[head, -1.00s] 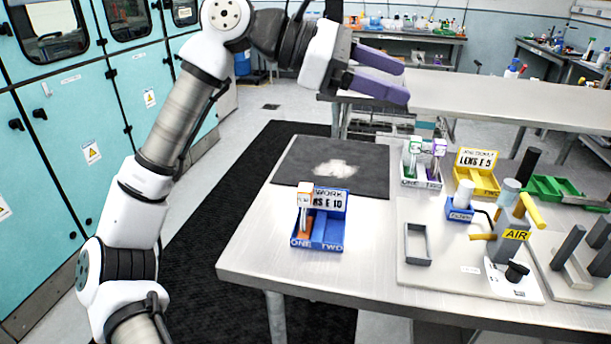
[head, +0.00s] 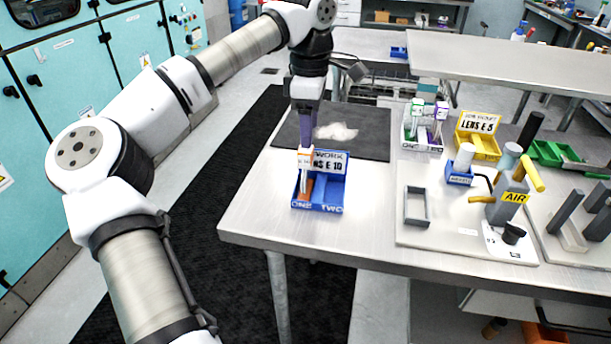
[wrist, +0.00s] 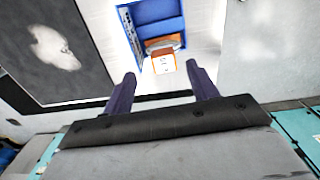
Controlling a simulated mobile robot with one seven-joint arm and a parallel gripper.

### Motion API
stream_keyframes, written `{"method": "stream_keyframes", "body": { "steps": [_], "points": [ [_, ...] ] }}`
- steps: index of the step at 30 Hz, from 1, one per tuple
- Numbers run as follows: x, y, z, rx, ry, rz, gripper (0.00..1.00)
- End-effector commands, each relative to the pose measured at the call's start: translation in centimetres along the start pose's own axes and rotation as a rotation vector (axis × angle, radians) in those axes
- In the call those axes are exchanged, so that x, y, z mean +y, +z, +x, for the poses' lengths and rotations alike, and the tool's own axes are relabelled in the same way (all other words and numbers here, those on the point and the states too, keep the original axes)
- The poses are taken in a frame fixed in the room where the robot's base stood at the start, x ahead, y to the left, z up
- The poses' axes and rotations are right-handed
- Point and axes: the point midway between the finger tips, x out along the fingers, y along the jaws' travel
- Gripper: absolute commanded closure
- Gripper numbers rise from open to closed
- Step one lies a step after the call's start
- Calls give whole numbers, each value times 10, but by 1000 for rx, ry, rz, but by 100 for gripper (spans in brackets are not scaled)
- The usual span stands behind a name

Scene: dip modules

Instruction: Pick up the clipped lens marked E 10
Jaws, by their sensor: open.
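The blue tray (head: 330,207) at the front left of the table carries a card reading "WORK" and "E 10", partly covered. Its compartments read ONE and TWO. An orange-and-white clip piece (head: 305,158), apparently the clipped lens, stands upright at compartment ONE; the lens itself is not clear. My gripper (head: 306,137) points down just above and behind the clip's top. In the wrist view my gripper (wrist: 161,71) is open and empty, and the clip (wrist: 163,60) shows just beyond and between the fingertips, with the blue tray (wrist: 153,11) behind it.
A dark mat (head: 365,145) with a whitish patch lies behind the tray. To the right stand a white tray (head: 422,146) with green and purple clips, a yellow "LENS E 5" tray (head: 478,148) and an AIR fixture (head: 508,205). Bare table surrounds the blue tray's front and right.

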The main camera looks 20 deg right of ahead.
Motion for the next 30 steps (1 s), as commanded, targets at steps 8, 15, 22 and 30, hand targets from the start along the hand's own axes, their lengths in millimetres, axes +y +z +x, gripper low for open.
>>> {"method": "stream_keyframes", "body": {
  "steps": [8,15,22,30],
  "points": [
    [-2,-3,21,-2,-1,-1,42],
    [-5,-7,55,-3,0,1,42],
    [-5,-6,63,-3,2,0,42],
    [-5,-6,63,-3,2,0,65]
  ]
}}
